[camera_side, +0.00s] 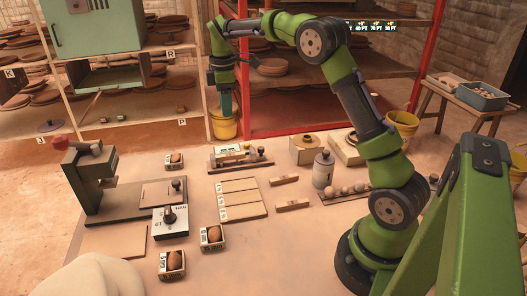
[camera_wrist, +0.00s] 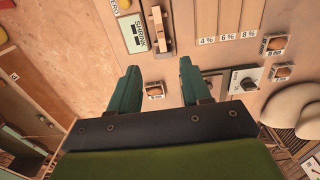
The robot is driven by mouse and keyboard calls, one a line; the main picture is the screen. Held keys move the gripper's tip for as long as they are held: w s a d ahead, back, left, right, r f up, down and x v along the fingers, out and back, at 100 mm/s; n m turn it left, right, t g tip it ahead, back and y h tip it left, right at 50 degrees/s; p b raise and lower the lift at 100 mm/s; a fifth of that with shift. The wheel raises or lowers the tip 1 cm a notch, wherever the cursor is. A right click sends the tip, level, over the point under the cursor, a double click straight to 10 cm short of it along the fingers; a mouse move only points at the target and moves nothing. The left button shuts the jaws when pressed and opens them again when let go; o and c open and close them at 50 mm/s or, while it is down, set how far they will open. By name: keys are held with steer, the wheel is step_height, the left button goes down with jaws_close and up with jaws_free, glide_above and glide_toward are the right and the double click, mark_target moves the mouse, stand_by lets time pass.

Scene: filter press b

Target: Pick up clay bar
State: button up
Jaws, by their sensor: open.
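Two short tan bars lie on the work table in the side view, the far one (camera_side: 284,179) and the near one (camera_side: 292,204); they look like clay bars. Both lie flat, apart from each other, to the right of a board with pale strips (camera_side: 240,198). My gripper (camera_side: 225,112) is raised at the back of the table, away from both bars. In the wrist view its two green fingers (camera_wrist: 160,68) are spread with nothing held between them. I cannot make out the two bars in the wrist view.
A gauge marked SHRINK (camera_wrist: 134,36) lies beyond my fingers and also shows in the side view (camera_side: 240,158). A press (camera_side: 88,180), a dial box (camera_side: 170,221), a grey jar (camera_side: 323,169) and several small boxed balls (camera_side: 212,237) stand around. The front middle table is clear.

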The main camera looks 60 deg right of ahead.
mark_target(230, 155)
step_height(230, 155, down, 16)
steer(key=shift+f, duration=0.15)
stand_by(0.4)
jaws_close()
